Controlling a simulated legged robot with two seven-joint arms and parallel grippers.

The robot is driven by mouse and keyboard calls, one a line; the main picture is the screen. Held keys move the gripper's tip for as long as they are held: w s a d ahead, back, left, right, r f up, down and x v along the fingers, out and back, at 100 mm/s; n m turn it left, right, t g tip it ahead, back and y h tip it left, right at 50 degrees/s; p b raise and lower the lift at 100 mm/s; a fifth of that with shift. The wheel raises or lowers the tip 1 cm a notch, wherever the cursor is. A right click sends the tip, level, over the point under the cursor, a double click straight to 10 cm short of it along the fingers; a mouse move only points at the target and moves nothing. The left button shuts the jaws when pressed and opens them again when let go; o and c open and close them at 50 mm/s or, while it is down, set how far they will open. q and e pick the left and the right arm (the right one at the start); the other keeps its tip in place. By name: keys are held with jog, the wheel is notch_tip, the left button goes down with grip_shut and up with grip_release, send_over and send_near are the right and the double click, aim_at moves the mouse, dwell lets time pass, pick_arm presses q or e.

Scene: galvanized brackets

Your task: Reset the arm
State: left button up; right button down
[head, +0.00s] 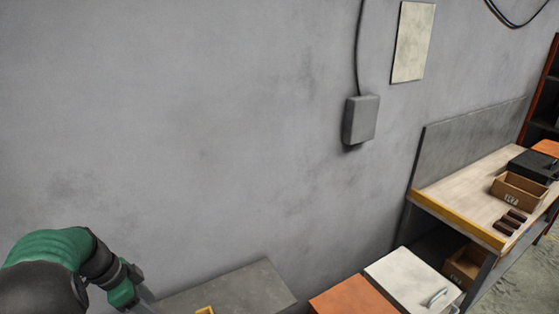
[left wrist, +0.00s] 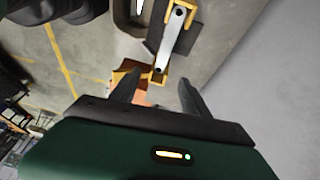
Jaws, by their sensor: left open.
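My left arm comes in at the lower left of the head view, green and black, bent downward. Its gripper (head: 143,302) is partly cut off by the bottom edge there, beside a grey surface. In the left wrist view the two dark fingers of the left gripper (left wrist: 159,82) are spread apart with nothing held between them. A yellow and grey piece (left wrist: 172,40) shows beyond the fingertips, apart from them as far as I can tell. My right gripper is in neither view.
A grey-topped surface (head: 240,290) stands against the wall near my gripper. An orange box (head: 355,298) and a white box (head: 408,278) stand right of it. A workbench (head: 465,195) carries a wooden crate (head: 518,190). The wall has a grey electrical box (head: 361,120).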

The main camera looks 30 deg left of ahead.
pick_arm(q)
jog(key=w+d+f+n+g+y, duration=0.1)
jog(key=w+d+f, duration=0.15)
jog(key=d, duration=0.35)
jog(key=w+d+f+n, duration=0.1)
jog(key=w+d, duration=0.3)
jog(key=d, duration=0.2)
jog(key=w+d+f+n+g+y, duration=0.1)
jog(key=w+d+f, duration=0.15)
jog(key=d, duration=0.45)
jog(key=d+f+n+t, duration=0.1)
jog(key=d+f, duration=0.1)
jog(key=d, duration=1.1)
jog(key=shift+s+d+n, duration=0.15)
jog(key=shift+d+n, duration=0.2)
jog(key=shift+n, duration=0.05)
jog(key=shift+d, duration=0.1)
